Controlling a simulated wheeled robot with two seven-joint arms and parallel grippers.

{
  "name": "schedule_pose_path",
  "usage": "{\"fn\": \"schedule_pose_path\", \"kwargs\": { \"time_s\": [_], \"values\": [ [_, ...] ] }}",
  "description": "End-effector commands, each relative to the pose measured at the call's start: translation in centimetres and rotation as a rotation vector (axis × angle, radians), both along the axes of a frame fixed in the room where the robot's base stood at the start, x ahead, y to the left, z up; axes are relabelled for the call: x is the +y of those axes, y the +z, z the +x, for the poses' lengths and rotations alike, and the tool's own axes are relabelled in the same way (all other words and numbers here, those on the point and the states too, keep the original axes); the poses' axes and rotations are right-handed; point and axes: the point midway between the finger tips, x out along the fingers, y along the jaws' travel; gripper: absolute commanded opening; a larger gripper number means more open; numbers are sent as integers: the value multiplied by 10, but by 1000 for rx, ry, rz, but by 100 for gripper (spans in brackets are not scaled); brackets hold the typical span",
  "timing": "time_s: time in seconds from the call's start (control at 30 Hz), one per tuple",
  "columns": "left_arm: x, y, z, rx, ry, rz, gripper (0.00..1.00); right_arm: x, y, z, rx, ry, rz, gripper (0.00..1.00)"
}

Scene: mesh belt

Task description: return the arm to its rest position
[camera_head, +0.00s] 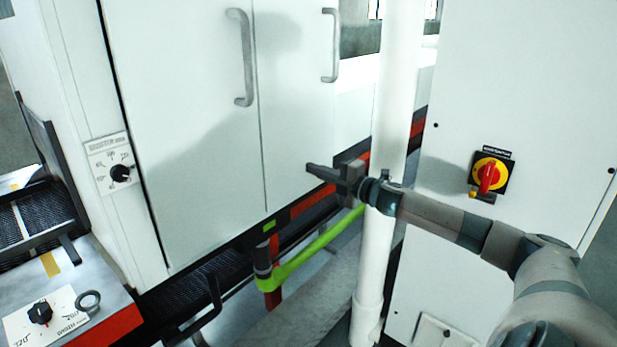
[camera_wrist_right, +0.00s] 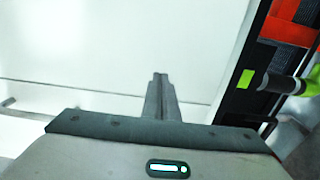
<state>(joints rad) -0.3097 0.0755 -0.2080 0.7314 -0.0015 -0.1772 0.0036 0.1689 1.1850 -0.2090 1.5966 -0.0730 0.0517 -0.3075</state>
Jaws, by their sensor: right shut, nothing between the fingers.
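My right arm comes in from the lower right in the head view and reaches to the left past a white post. Its gripper (camera_head: 318,172) is in front of the lower part of the white cabinet doors (camera_head: 200,120). In the right wrist view the gripper fingers (camera_wrist_right: 160,82) are together with nothing between them, seen against a white panel. Whether they touch the panel I cannot tell. My left gripper does not show.
A white post (camera_head: 398,110) stands close to my right forearm. A white cabinet with a red and yellow rotary switch (camera_head: 488,178) is at the right. A green bar (camera_head: 315,247) runs below the gripper. Door handles (camera_head: 243,57) stick out above. A dial panel (camera_head: 112,165) is at the left.

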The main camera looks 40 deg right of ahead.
Motion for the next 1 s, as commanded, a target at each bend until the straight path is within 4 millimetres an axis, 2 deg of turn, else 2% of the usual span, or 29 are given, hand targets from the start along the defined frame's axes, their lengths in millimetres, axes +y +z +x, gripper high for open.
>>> {"fn": "schedule_pose_path", "kwargs": {
  "time_s": [0.2,0.77,0.87,0.97,1.0],
  "values": [
    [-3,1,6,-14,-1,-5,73,-4,0,0,0,0,-1,0],
    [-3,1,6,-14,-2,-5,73,-4,-2,0,2,-2,3,0],
    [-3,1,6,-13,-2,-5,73,-6,-14,0,13,-12,20,0],
    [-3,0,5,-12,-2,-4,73,-10,-38,-1,39,-33,57,0],
    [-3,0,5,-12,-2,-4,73,-12,-53,-2,53,-45,78,0]
  ]
}}
